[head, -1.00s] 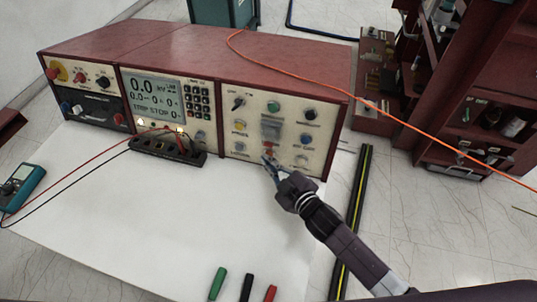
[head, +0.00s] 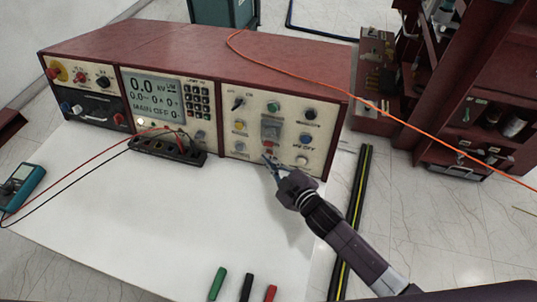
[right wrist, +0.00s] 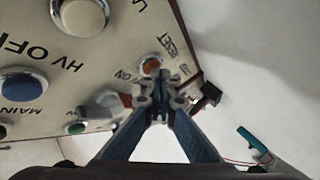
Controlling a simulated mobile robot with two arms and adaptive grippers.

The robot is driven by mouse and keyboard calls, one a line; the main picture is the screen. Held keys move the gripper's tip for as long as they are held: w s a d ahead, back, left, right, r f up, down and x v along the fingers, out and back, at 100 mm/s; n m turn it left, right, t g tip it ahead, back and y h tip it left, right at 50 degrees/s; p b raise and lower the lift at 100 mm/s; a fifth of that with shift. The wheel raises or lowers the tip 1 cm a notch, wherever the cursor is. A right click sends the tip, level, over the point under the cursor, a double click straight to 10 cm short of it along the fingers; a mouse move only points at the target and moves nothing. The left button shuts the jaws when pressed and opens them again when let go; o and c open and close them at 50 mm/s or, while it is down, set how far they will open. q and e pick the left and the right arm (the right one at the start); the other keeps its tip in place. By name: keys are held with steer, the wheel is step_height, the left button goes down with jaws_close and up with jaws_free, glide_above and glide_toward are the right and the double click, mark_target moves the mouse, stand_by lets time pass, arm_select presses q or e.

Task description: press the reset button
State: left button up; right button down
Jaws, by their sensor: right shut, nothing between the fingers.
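The control panel (head: 288,130) is the cream right-hand section of the red console. The right wrist view shows the blue button (right wrist: 22,85), the cream button (right wrist: 84,14) and an orange round part (right wrist: 150,65) beyond the fingertips. My right gripper (head: 265,158) is shut and empty, in front of the panel's lower middle. Its closed fingers (right wrist: 165,105) show in the right wrist view; contact is unclear. My left gripper is not in view.
The display (head: 154,97) reads "MAIN OFF". A dark terminal strip (head: 168,152) with red and black leads stands in front of the console. A blue meter (head: 20,186) lies at left. Green, black and red pieces lie at the front. The white tabletop (head: 150,225) is mostly clear.

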stand_by(0.5)
steer(key=shift+s+a+r+p, duration=0.2)
steer(key=shift+s+p, duration=0.25)
steer(key=shift+s, duration=0.35)
steer(key=shift+s+a+r, duration=0.1)
steer(key=shift+s+a, duration=0.05)
steer(key=shift+s, duration=0.2)
steer(key=shift+s+a+r+p, duration=0.2)
steer(key=shift+s+p, duration=0.15)
steer(key=shift+s, duration=0.3)
steer(key=shift+s+a+r+p, duration=0.2)
steer(key=shift+s+p, duration=0.1)
steer(key=shift+s, duration=0.35)
steer(key=shift+s+a+r+p, duration=0.1)
steer(key=shift+s+a+p, duration=0.2)
steer(key=shift+s, duration=0.35)
steer(key=shift+d, duration=0.1)
